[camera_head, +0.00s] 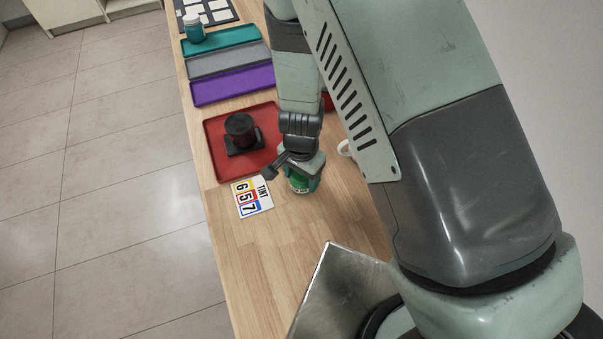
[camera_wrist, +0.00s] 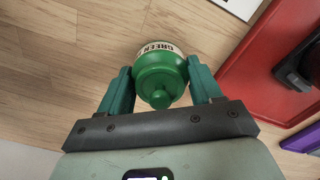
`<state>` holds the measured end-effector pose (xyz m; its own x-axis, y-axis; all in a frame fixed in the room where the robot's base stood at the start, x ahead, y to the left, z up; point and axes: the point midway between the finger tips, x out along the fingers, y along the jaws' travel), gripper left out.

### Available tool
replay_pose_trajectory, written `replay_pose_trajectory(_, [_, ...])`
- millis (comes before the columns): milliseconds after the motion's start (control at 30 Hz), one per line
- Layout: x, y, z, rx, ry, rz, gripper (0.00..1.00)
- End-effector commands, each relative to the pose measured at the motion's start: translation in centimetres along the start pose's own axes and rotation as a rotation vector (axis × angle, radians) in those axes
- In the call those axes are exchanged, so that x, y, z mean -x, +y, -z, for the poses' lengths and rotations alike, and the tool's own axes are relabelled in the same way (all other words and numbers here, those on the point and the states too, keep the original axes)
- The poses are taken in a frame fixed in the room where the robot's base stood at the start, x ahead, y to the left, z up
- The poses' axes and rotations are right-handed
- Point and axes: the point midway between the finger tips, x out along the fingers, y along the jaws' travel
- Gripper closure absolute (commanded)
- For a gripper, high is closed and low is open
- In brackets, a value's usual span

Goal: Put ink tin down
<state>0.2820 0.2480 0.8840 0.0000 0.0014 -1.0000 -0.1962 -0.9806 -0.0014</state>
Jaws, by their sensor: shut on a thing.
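The ink tin is a green can (camera_wrist: 160,75) with a rounded top, a knob and a pale label reading "GREEN". In the wrist view my gripper (camera_wrist: 160,88) has its two teal fingers on either side of the tin, shut on it. In the head view the green tin (camera_head: 299,184) shows just under my gripper (camera_head: 303,180), over the wooden table (camera_head: 285,240) and right of the number card. I cannot tell whether its base touches the wood.
A red tray (camera_head: 216,142) holding a dark round object (camera_head: 240,127) lies beyond the tin. A number card (camera_head: 252,198) lies left. Purple (camera_head: 235,85), grey (camera_head: 228,62) and teal (camera_head: 222,40) trays lie farther back. A white mug (camera_head: 345,148) is partly hidden. Wood in front is bare.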

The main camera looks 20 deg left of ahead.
Motion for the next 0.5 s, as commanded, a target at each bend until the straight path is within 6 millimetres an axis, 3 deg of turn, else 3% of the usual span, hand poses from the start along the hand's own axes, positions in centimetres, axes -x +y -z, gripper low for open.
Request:
replay_pose_trajectory(233, [-0.27,0.01,0.03,-0.001,0.000,0.000,0.81])
replay_pose_trajectory(267, [-0.24,0.02,0.01,0.000,0.000,0.000,0.31])
replay_pose_trajectory(400, [-0.22,0.02,0.01,0.000,0.000,0.000,0.10])
replay_pose_trajectory(500, [-0.21,0.02,0.01,0.000,0.000,0.000,0.10])
